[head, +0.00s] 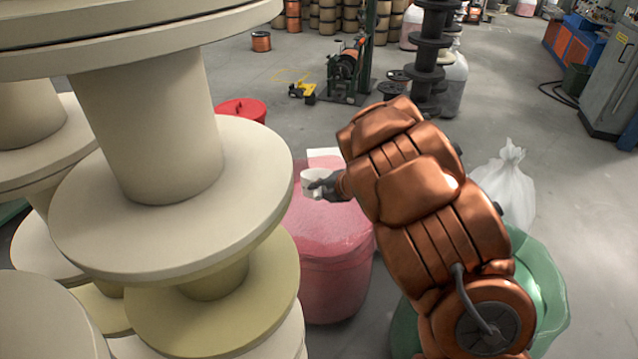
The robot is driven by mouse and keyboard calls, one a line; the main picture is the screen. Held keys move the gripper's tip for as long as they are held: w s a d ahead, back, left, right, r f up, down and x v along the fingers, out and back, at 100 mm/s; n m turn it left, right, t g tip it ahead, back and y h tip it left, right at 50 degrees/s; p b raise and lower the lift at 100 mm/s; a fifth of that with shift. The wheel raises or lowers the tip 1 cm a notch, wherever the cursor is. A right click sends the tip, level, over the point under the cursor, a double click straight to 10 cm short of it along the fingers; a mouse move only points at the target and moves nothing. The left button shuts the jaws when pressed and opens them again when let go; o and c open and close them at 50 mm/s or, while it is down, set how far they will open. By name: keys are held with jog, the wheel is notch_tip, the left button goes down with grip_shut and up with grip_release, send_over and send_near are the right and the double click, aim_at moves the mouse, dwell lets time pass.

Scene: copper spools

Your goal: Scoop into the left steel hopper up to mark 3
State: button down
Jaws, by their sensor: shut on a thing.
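My gripper (322,187) is dark and shut on a small white cup-like scoop (309,180), near the middle of the head view. The scoop appears above the pink bin (335,285), over its far left part. The pink bin's top looks pink and glossy, and I cannot tell whether that is a cover or its contents. What is inside the scoop cannot be made out. I cannot pick out a steel hopper or a mark 3 in this view. My copper-coloured arm hides the area right of the pink bin.
Large cream spools (150,130) stacked at left block much of the view. A green bin (545,285) and white bag (510,185) stand at right, partly behind my arm. A red-lidded container (240,109) is behind. Grey floor (540,90) is open at upper right.

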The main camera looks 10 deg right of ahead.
jog(key=shift+w+r+g+p, duration=0.15)
jog(key=shift+g+p, duration=0.15)
jog(key=shift+p, duration=0.5)
jog(key=p, duration=0.4)
jog(key=shift+w+d+f+g+p, duration=0.1)
jog(key=shift+w+f+g+p, duration=0.2)
jog(key=shift+w+f+g, duration=0.1)
jog(key=p, duration=0.3)
jog(key=shift+w+f+m+g, duration=0.1)
jog(key=shift+f+m+g, duration=0.15)
jog(key=shift+m+g, duration=0.05)
notch_tip(320, 180, down, 15)
jog(key=w+b, duration=0.2)
jog(key=b, duration=0.5)
jog(key=shift+d+b, duration=0.3)
jog(key=shift+d, duration=0.05)
jog(key=shift+w+r, duration=0.1)
